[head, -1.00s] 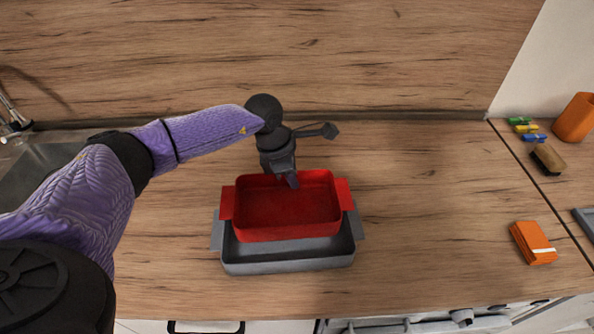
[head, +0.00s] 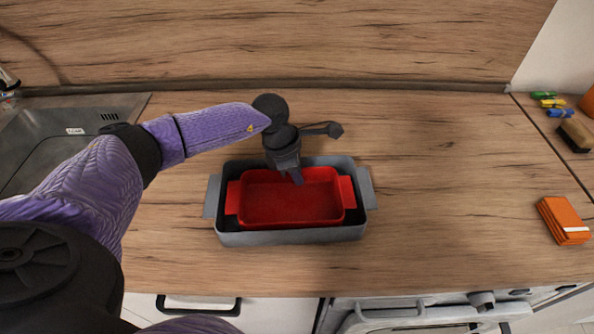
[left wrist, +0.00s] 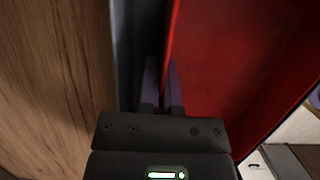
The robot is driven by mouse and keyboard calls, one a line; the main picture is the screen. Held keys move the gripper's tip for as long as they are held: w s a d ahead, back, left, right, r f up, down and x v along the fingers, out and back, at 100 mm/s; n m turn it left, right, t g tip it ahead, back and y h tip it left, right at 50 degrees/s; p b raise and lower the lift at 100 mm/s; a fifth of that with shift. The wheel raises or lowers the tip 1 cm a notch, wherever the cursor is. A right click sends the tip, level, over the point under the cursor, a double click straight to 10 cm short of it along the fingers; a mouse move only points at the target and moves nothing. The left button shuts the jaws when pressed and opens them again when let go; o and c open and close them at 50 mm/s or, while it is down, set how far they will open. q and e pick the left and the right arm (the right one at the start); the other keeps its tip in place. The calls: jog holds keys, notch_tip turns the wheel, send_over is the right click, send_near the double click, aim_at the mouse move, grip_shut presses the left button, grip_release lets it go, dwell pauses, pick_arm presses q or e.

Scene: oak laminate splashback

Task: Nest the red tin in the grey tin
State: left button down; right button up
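The red tin (head: 290,205) is a rectangular dish with a tab handle at each end. It sits within the outline of the larger grey tin (head: 292,237), whose rim shows all around it. Whether its base touches the grey floor cannot be told. My left gripper (head: 297,178) is at the red tin's far long wall. In the left wrist view the fingers (left wrist: 161,88) are close together on either side of the red wall (left wrist: 230,60), with the grey tin (left wrist: 127,50) beside them. My right gripper is not in view.
A sink (head: 60,135) is at the left and the wooden splashback (head: 300,40) behind. An orange packet (head: 564,220), a brush (head: 575,134) and coloured clips (head: 552,103) lie at the right. The worktop (head: 450,190) right of the tins is clear.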

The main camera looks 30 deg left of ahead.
pick_arm(q)
jog(key=shift+f+b, duration=0.35)
jog(key=shift+f, duration=0.1)
dwell(0.3)
jog(key=c, duration=0.7)
grip_release()
jog(key=shift+c, duration=0.2)
jog(key=p+v, duration=0.2)
jog(key=v, duration=0.8)
